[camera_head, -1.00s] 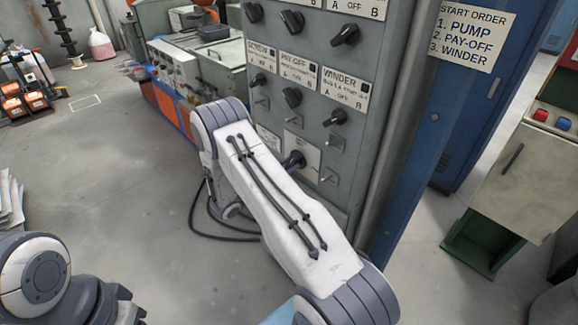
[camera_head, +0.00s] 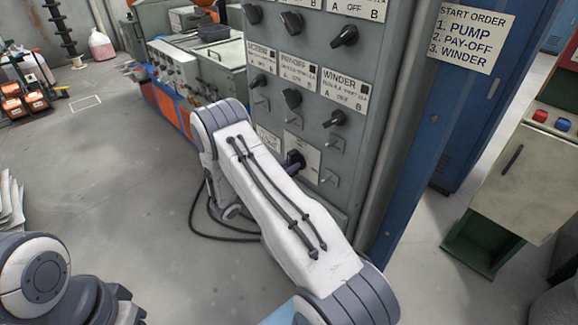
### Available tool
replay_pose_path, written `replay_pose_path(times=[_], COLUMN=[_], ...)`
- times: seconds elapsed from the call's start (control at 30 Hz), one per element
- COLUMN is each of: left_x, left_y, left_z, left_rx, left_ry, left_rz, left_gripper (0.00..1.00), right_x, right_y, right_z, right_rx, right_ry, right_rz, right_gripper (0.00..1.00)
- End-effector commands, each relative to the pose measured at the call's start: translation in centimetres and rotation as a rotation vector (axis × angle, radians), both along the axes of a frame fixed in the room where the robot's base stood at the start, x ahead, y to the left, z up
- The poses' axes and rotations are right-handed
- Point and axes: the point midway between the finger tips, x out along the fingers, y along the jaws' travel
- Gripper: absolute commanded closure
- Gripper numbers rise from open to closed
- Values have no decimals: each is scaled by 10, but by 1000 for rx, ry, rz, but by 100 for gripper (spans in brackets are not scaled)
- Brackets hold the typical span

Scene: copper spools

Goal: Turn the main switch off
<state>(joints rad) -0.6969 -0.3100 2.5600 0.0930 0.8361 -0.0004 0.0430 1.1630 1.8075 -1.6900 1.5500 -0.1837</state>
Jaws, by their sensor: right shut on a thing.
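The grey switch cabinet (camera_head: 350,190) stands in the middle, with several black rotary knobs on its front. Low on it, a pale plate (camera_head: 313,163) carries a dark knob (camera_head: 296,157), which appears to be the main switch. The plate's label is mostly hidden by my right arm. My right gripper (camera_head: 289,164) is at this knob, shut on it, and mostly hidden behind my white arm link. The knob's exact setting is hard to read.
Other labelled knobs, including the winder knob (camera_head: 335,118) and pay-off knob (camera_head: 292,98), sit just above. A start-order sign (camera_head: 472,37) hangs on the blue post. Open floor (camera_head: 130,200) lies to the left.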

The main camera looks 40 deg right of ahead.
Motion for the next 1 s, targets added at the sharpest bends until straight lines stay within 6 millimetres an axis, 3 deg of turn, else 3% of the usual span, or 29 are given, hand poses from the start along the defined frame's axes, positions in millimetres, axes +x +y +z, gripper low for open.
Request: replay_pose_path(times=[0.23,0.27,0.33,0.73,1.0], left_x=[0,0,0,0,0], left_y=[0,0,0,0,0], left_z=[0,0,0,-2,-14], left_rx=[0,0,0,0,0], left_ry=[0,0,0,0,0], left_rz=[0,0,0,0,0], left_gripper=[50,50,50,50,50], right_x=[0,0,0,0,-3], right_y=[1,1,1,5,54], right_z=[-2,-2,-1,-1,-3], right_rx=[2,2,2,0,1], right_ry=[6,6,6,2,2], right_rz=[2,2,2,1,7], right_gripper=[100,69,43,43,43])
